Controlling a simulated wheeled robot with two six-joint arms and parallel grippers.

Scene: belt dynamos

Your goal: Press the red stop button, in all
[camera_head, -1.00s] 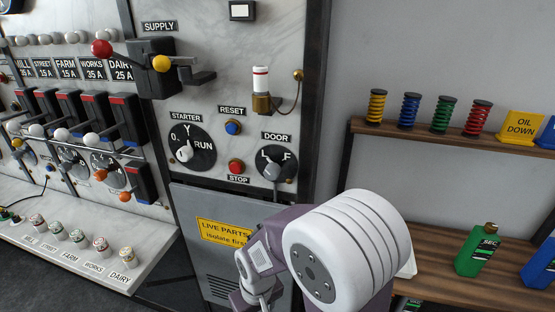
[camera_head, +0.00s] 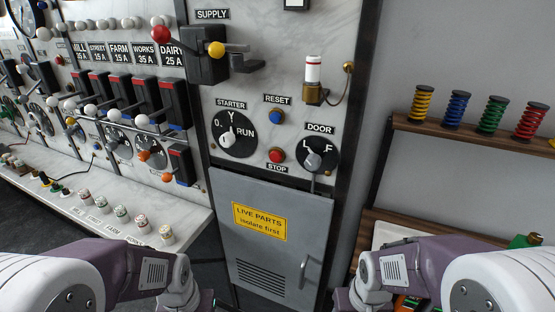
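The red stop button (camera_head: 277,156) sits on the marble panel just above the STOP label, below the blue reset button (camera_head: 276,117). It lies between the starter dial (camera_head: 236,135) on the left and the door switch (camera_head: 316,155) on the right. Nothing covers it. My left arm comes in at the bottom left and my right arm at the bottom right, both well below the button. The fingers of both grippers are beyond the bottom edge of the view.
A grey cabinet door (camera_head: 245,192) with a yellow warning sign (camera_head: 260,222) and a handle is below the panel. The supply lever (camera_head: 207,55) juts out above. A sloped ledge (camera_head: 190,222) with several labelled plugs is at left. A wooden shelf (camera_head: 450,133) with coloured coils is at right.

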